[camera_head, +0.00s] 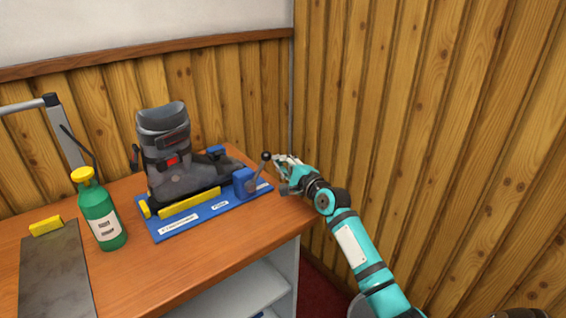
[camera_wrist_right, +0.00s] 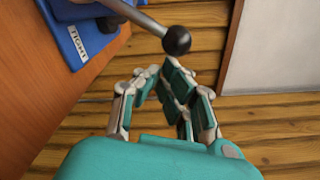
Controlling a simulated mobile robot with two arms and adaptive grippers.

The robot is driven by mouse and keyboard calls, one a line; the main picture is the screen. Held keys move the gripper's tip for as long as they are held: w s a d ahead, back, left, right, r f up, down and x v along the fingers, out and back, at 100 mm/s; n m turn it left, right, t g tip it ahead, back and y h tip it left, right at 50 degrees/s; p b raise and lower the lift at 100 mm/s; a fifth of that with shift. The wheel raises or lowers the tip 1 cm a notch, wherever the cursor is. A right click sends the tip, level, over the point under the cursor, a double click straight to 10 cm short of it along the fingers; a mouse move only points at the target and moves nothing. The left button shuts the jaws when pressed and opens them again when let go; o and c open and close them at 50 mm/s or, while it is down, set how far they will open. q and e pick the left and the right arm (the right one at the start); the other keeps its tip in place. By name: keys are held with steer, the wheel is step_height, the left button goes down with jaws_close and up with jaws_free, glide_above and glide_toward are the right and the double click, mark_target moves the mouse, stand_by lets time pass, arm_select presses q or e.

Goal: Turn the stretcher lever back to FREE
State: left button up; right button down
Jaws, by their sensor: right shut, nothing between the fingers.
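The stretcher is a blue base (camera_head: 192,225) on the bench with a grey ski boot (camera_head: 165,140) clamped on it. Its lever rises from a blue block (camera_head: 244,183) at the right end, tilted up and right, to a black ball knob (camera_head: 266,156). In the right wrist view, the knob (camera_wrist_right: 176,40) is just beyond my fingertips, with a small white label (camera_wrist_right: 79,43) on the blue base near it. My right gripper (camera_head: 283,165) is beside the knob on its right, shut and empty; its fingers also show in the right wrist view (camera_wrist_right: 172,85). My left gripper is not seen.
A green bottle with a yellow cap (camera_head: 100,212) and a dark plate with a yellow block (camera_head: 56,270) stand on the left of the wooden bench (camera_head: 180,275). A grey metal arm (camera_head: 62,135) is at far left. The plank wall (camera_head: 420,120) is close behind my right gripper.

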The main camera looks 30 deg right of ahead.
steer(key=s+a+r+n+t+p, duration=0.1)
steer(key=a+r+n+p, duration=0.2)
steer(key=a+n+p, duration=0.6)
steer(key=shift+a+n+y, duration=0.3)
steer(key=shift+a+n, duration=2.25)
steer(key=shift+n, duration=1.35)
steer(key=shift+s, duration=0.1)
